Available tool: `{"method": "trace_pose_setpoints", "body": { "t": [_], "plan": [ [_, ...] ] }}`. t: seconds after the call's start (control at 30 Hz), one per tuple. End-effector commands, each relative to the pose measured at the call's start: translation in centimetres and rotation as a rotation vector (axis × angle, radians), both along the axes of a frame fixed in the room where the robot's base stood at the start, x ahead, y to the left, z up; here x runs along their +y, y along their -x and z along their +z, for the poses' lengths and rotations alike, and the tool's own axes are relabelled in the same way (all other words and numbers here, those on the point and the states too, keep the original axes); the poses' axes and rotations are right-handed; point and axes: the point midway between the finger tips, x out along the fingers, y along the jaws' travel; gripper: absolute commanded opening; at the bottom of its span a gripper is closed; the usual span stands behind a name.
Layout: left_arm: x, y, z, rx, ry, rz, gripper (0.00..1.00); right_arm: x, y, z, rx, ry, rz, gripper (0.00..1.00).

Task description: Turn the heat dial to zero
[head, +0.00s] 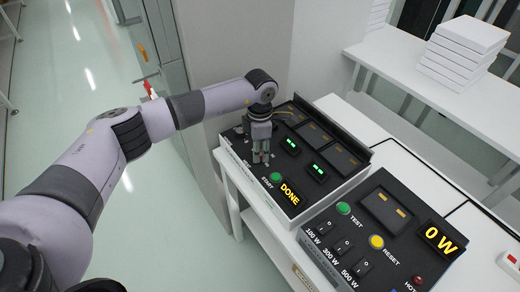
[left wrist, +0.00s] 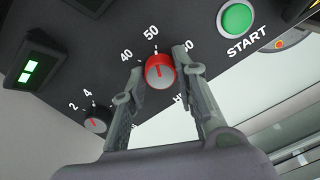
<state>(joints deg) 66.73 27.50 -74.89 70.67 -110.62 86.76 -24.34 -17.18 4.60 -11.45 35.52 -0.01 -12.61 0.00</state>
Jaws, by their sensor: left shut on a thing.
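In the left wrist view a red-rimmed dial (left wrist: 160,72) with a grey face sits between my fingers. The numbers 40, 50 and 60 show around it, and a mostly hidden label beside it seems to start with H. Its red pointer line looks turned roughly towards 50; the exact setting is hard to read. My left gripper (left wrist: 157,80) is shut on this dial, one finger on each side. In the head view my left gripper (head: 260,158) reaches down onto the left end of the black panel (head: 268,199), hiding the dial. My right gripper is not in view.
A smaller dial (left wrist: 95,122) marked 2 and 4 lies close by. A green START button (head: 276,177) and a DONE display (head: 290,194) are on the same panel. A second panel with a 0 W display (head: 440,238) stands at right. White boxes (head: 462,52) are stacked behind.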

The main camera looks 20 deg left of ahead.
Motion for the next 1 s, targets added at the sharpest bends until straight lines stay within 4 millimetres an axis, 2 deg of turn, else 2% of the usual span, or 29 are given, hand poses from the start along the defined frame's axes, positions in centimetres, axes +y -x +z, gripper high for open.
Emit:
{"method": "trace_pose_setpoints", "body": {
  "t": [0.27, 1.0],
  "plan": [
    [0.0, 0.0, -0.2, -0.001, 0.000, 0.171, 0.00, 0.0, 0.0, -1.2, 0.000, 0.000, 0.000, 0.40],
    [0.0, 0.0, -0.1, 0.001, 0.000, 0.870, 0.00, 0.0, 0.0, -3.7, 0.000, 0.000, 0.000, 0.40]
  ]
}}
